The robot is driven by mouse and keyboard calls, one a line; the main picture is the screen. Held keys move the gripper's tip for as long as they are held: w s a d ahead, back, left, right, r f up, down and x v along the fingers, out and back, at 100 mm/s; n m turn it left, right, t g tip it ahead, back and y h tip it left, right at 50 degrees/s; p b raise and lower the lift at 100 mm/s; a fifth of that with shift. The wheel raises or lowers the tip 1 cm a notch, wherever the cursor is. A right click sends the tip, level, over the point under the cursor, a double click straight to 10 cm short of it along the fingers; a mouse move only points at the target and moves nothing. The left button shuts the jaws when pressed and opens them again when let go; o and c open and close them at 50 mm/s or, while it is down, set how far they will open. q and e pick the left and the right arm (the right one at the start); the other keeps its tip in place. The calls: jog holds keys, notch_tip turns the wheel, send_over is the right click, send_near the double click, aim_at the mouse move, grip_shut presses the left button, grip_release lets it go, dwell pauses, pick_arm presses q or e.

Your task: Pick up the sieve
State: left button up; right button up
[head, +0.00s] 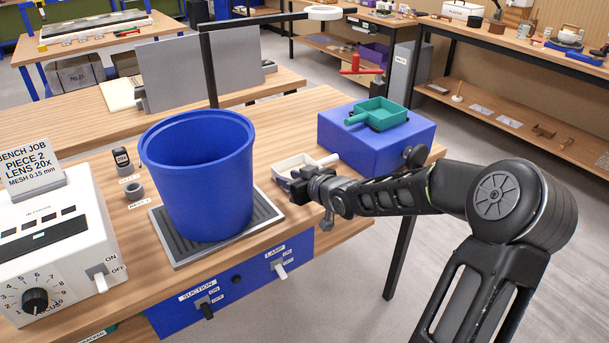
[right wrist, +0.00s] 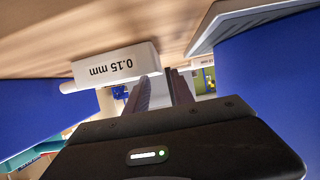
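A small white sieve (head: 291,164) with a pale handle lies on the bench between the blue bucket and the blue block. In the right wrist view, its side (right wrist: 117,66) reads "0.15 mm" upside down, with the handle to the left. My right gripper (head: 287,186) is at the near side of this sieve, low over the bench. Its fingers (right wrist: 160,88) are apart, with their tips close to the sieve's labelled side; contact is not clear. A green sieve (head: 382,109) with a handle rests on the blue block (head: 340,140). My left gripper is not in view.
A tall blue bucket (head: 200,180) stands on a ribbed grey tray (head: 262,222) left of my right gripper. A white control box (head: 65,250) with a "MESH 0.15 mm" card (head: 28,172) is at the left. A dark lamp post (head: 209,75) rises behind the bucket.

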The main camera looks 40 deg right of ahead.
jog(key=b+x, duration=0.2)
jog(key=x, duration=0.2)
jog(key=shift+w+a+f, duration=0.15)
jog(key=shift+w+f, duration=0.1)
jog(key=shift+w, duration=0.15)
jog(key=shift+c, duration=0.3)
grip_shut()
dwell(1.2)
